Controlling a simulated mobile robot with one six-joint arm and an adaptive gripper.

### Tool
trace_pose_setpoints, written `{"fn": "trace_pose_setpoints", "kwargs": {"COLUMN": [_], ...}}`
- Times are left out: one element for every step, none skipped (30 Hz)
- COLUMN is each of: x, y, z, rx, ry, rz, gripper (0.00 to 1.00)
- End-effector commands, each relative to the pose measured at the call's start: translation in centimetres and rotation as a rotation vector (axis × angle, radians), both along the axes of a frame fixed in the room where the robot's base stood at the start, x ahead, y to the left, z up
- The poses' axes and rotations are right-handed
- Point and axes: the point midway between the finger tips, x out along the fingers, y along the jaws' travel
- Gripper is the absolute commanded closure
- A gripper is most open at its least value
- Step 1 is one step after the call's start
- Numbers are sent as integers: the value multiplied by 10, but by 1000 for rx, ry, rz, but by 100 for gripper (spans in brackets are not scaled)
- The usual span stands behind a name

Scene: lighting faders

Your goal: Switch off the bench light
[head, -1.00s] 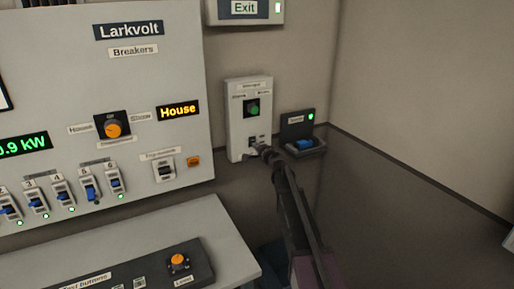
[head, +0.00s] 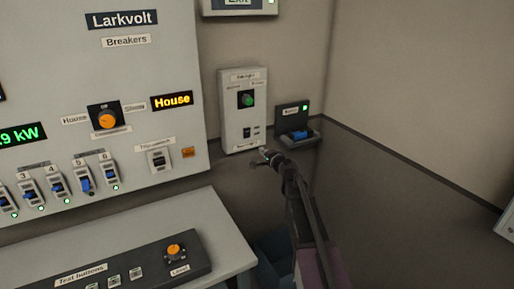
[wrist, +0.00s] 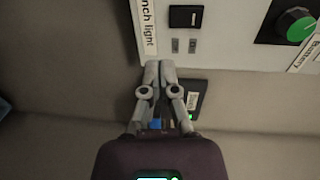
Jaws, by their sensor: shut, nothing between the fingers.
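A pale wall box (head: 232,118) carries a green knob (head: 246,99) and, below it, a small dark switch (head: 247,132). In the wrist view, the black switch (wrist: 186,17) sits beside a partly cut-off label ending "nch light" (wrist: 149,25). My gripper (head: 263,152) is just below the box's lower right in the head view. In the wrist view, my gripper's fingertips (wrist: 160,64) are together and empty, apart from the switch in the picture. I cannot tell which way the switch is tipped.
A dark unit with a blue part (head: 299,135) and a green lamp is right of the box. The Larkvolt breaker panel (head: 60,80) stands left. A bench with a test-button console (head: 215,262) is at the front left.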

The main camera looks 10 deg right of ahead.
Motion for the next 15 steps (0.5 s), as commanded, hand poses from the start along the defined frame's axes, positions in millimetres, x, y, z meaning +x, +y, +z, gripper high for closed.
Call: {"fn": "trace_pose_setpoints", "kwargs": {"x": [-10, -13, -17, -20, -22, -24, -26, -27, -28, -29, -29, -29, -29, -29, -29], "y": [-3, -4, -5, -6, -7, -7, -8, -8, -9, -9, -9, -9, -9, -10, -9], "z": [-2, -2, -3, -3, -3, -3, -3, -4, -4, -4, -4, -4, -4, -4, -4], "rx": [0, 0, 0, 0, 0, 0, 0, 0, 0, 0, 0, 0, 0, 0, 0], "ry": [0, 0, 0, 0, 0, 0, 0, 0, 0, 0, 0, 0, 0, 0, 0], "rz": [-1, -1, -1, -1, 0, 0, 0, 1, 1, 1, 1, 1, 1, 1, 1], "gripper": [100, 100, 100, 100, 100, 100, 100, 100, 100, 100, 100, 100, 100, 100, 100]}}
